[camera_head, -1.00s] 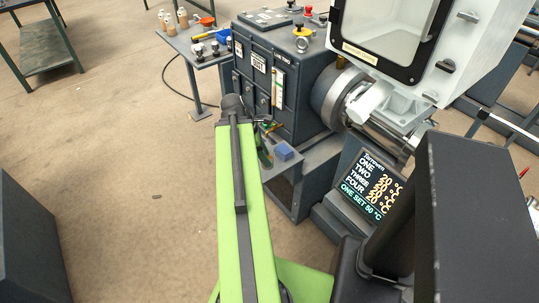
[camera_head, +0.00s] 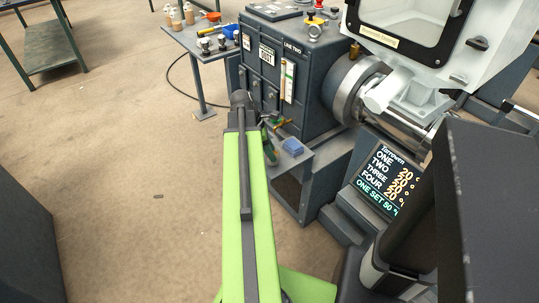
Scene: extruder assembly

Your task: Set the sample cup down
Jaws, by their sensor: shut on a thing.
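My green arm reaches forward from the bottom of the head view. My gripper (camera_head: 270,136) is at its far end, small and partly hidden behind the dark wrist joint. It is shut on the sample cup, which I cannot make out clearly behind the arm. My gripper is in front of the dark control cabinet, close to a grey ledge (camera_head: 297,163). A small blue item (camera_head: 292,146) shows on this ledge, just right of my gripper. I cannot tell if the held cup touches the ledge.
The dark cabinet (camera_head: 271,68) stands behind my gripper. The extruder barrel (camera_head: 357,92) and temperature display (camera_head: 388,180) are to the right. A side table (camera_head: 196,45) with bottles and small tools is behind left. The floor at left is open.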

